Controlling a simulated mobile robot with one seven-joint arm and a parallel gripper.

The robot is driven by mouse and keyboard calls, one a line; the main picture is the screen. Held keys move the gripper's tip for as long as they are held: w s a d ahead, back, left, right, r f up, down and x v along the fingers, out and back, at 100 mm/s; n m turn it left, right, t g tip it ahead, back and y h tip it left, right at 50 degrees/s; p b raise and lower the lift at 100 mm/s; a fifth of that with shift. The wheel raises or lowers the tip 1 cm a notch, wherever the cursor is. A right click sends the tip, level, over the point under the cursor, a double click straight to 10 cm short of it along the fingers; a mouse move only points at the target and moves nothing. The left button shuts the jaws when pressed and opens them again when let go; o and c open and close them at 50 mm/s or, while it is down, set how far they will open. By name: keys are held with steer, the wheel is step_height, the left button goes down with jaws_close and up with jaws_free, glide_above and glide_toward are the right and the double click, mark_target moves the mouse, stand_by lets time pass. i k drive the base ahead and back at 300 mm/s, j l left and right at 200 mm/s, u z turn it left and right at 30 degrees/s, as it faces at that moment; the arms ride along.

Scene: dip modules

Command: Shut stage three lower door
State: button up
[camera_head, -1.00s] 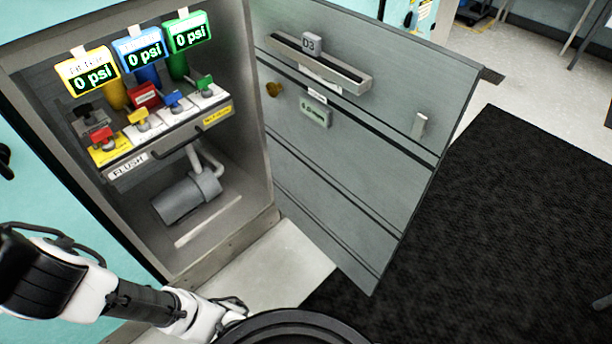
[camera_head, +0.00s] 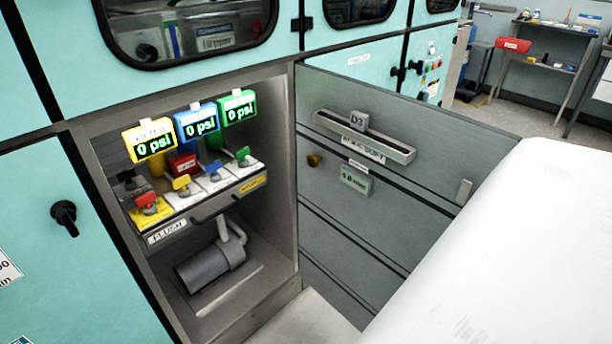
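The lower door (camera_head: 380,195) stands wide open to the right of its compartment, its grey inner face toward me. That face carries a long tray-like bracket with a D3 tag (camera_head: 358,121) and a small green label (camera_head: 355,180). The open compartment (camera_head: 277,232) shows three 0 psi displays, coloured valves and a grey cylinder (camera_head: 209,266). The door's lower right part and free edge are partly hidden behind a large white surface at the right, which seems to be part of my arm. My gripper is not in view.
A closed teal door with a black latch (camera_head: 64,214) is left of the compartment. Teal windowed doors (camera_head: 190,30) are above. A bench with a red bin (camera_head: 513,45) stands at the far right. Pale floor (camera_head: 312,318) shows below the door.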

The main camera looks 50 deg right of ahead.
mark_target(357, 251)
steer(key=u, duration=2.7)
steer(key=k+z, duration=0.15)
steer(key=k, duration=0.6)
steer(key=k+u, duration=0.2)
steer(key=k, duration=0.6)
steer(key=k+j+u, duration=0.15)
steer(key=k+u, duration=0.25)
steer(key=k, duration=1.2)
steer(key=k+z, duration=0.1)
steer(key=z, duration=0.6)
steer(key=k+l+z, duration=0.1)
steer(key=z, duration=1.6)
